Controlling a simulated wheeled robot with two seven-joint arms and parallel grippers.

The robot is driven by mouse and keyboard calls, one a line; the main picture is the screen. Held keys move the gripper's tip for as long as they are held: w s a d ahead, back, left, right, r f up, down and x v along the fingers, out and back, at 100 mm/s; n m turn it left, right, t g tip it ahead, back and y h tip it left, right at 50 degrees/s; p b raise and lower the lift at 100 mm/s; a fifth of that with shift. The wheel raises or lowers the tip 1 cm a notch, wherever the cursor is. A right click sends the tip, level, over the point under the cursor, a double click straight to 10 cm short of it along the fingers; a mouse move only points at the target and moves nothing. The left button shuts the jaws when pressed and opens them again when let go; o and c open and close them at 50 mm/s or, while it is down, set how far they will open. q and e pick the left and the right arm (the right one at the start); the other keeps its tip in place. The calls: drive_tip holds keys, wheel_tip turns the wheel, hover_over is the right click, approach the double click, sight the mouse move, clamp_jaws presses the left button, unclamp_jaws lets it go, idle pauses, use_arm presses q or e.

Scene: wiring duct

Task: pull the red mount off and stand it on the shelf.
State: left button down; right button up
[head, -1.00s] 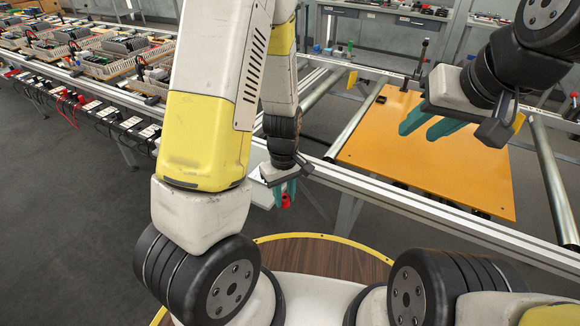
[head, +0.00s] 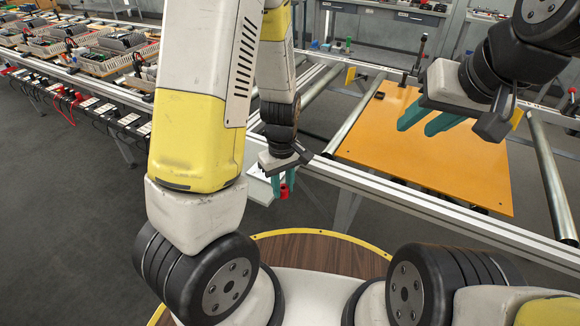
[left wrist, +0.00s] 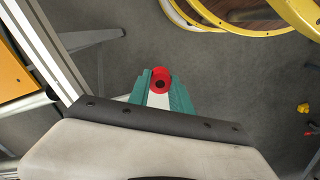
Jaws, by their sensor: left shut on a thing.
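The red mount (head: 284,192) is held between the teal fingers of my left gripper (head: 281,183), below the near rail of the frame. In the left wrist view the red mount (left wrist: 160,80) shows a dark round hole, and the fingers of my left gripper (left wrist: 160,95) close on it from both sides. A white shelf-like surface (head: 262,186) lies just behind and to the left of my left gripper, partly hidden by my arm. My right gripper (head: 432,122) is open and empty above the orange board.
The orange board (head: 425,155) lies in the metal frame on the right. A metal rail (head: 420,205) runs along the frame's near side. Bins of parts (head: 85,60) stand on the bench at far left. Grey floor (head: 70,230) is free at left.

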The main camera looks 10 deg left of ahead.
use_arm(q)
drive_tip(key=shift+r, duration=1.6)
